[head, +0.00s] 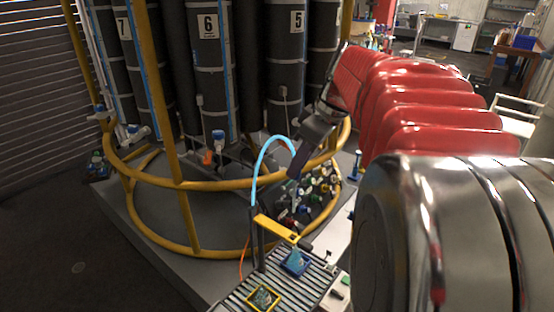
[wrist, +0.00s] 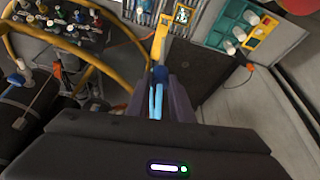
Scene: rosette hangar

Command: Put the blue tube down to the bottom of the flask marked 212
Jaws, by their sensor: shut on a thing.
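The blue tube (head: 264,156) arches up from a dark upright post (head: 254,228) and over to my gripper (head: 296,168) in the head view. In the wrist view the tube (wrist: 155,102) runs between the two fingers of my gripper (wrist: 158,84), which is shut on it. The tube's far part is hidden in that view by foreshortening. I cannot make out any flask marked 212 in either view. A blue square piece (head: 295,262) and a yellow-framed square piece (head: 263,298) are on the slatted surface below.
The slatted bench (head: 300,290) carries a yellow bar (head: 276,228). Yellow rails (head: 215,184) ring black numbered cylinders (head: 208,65) behind. Several coloured valves or connectors (head: 318,185) are close behind the gripper. A teal holder (wrist: 232,25) with white pieces shows in the wrist view.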

